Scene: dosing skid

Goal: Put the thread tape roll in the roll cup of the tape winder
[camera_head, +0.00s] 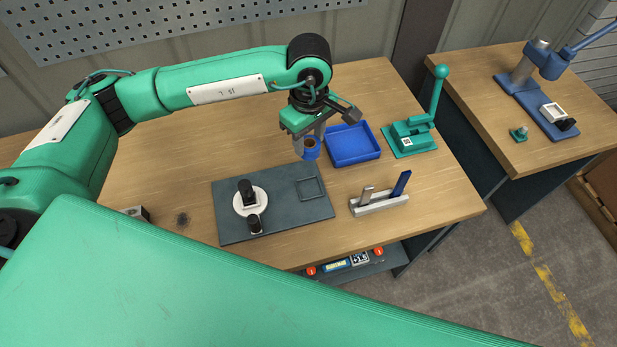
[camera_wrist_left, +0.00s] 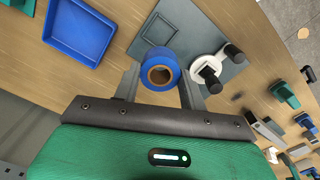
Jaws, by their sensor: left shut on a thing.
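The thread tape roll (camera_head: 311,154) is a blue ring with a brown core. My left gripper (camera_head: 309,143) is shut on it and holds it above the table. In the left wrist view the roll (camera_wrist_left: 160,70) sits between the two grey fingers, its open core facing the camera. A dark grey plate (camera_head: 285,222) with a white disc (camera_head: 240,208), black upright knobs and a square outline (camera_head: 312,189) lies in front of the gripper; I take it for the tape winder. I cannot tell which part is the roll cup. My right gripper is not in view.
An empty blue tray (camera_head: 352,158) stands just right of the gripper. Beyond it is a green lever device (camera_head: 410,138). A light grey holder (camera_head: 378,205) with upright pieces stands right of the plate. A second table (camera_head: 490,112) is at the right. The table left of the plate is mostly clear.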

